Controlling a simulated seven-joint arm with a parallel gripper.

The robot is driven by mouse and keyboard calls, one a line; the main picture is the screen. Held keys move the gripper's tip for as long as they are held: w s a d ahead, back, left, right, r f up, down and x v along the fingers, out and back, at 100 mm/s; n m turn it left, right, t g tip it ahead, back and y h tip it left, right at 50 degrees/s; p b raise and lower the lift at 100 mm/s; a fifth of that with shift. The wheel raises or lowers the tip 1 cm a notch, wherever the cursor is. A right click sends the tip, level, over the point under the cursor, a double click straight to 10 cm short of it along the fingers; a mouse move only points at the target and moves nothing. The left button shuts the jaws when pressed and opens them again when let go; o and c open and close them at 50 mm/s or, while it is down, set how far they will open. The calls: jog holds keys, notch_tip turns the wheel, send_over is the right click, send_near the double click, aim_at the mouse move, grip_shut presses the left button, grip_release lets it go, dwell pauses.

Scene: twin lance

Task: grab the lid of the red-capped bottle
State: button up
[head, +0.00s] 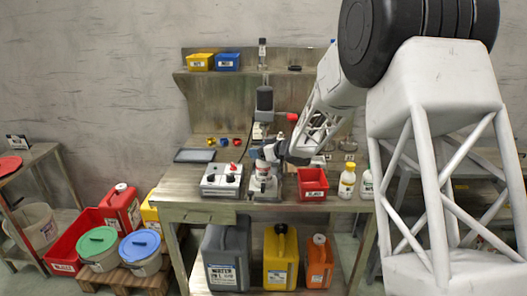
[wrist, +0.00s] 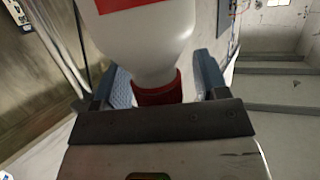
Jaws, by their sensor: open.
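The red-capped bottle (wrist: 145,40) is white with a red label and fills the upper middle of the wrist view. Its red lid (wrist: 158,90) lies between the two blue finger pads of my gripper (wrist: 162,80). The gripper is open. A gap shows between the lid and the right pad; whether the left pad touches the lid I cannot tell. In the head view my gripper (head: 268,154) is at the top of the bottle (head: 262,173), which stands on the workbench. The lid is hidden there by the gripper.
The workbench (head: 190,197) holds a grey control box (head: 221,180) left of the bottle and a red bin (head: 313,184) to its right. A yellow-capped bottle (head: 347,182) stands further right. A drill-press-like machine (head: 265,100) rises close behind my gripper.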

jog(key=shift+c, duration=0.3)
jog(key=c, duration=0.9)
jog(key=shift+r, duration=0.15)
jog(key=shift+r, duration=0.5)
jog(key=shift+s+d+r, duration=0.1)
jog(key=shift+s+r, duration=0.1)
jog(key=shift+r, duration=0.4)
jog(key=shift+s+r, duration=0.15)
jog(key=shift+r, duration=0.4)
jog(key=s+d, duration=0.1)
jog(key=s, duration=0.4)
jog(key=s+d+r, duration=0.1)
jog(key=s, duration=0.4)
jog(key=s+d, duration=0.1)
jog(key=s, duration=0.4)
jog(key=shift+d+r, duration=0.2)
jog(key=shift+d, duration=0.2)
jog(key=shift+w, duration=0.1)
